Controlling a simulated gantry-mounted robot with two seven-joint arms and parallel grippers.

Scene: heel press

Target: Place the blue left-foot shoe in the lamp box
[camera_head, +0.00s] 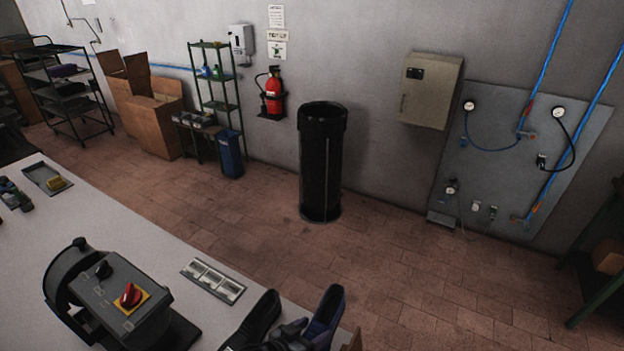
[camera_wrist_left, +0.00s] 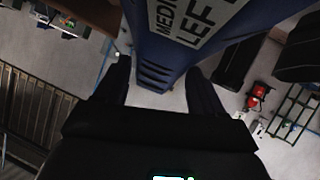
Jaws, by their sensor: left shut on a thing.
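I cannot make out which thing is the lamp box. My right gripper is not in view.
A grey press with a red knob (camera_head: 131,295) stands on the light table (camera_head: 130,233). A panel with several white windows (camera_head: 212,281) lies near the table edge. A tray (camera_head: 47,178) is at the far left. A black bin (camera_head: 322,165) stands on the open tiled floor.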

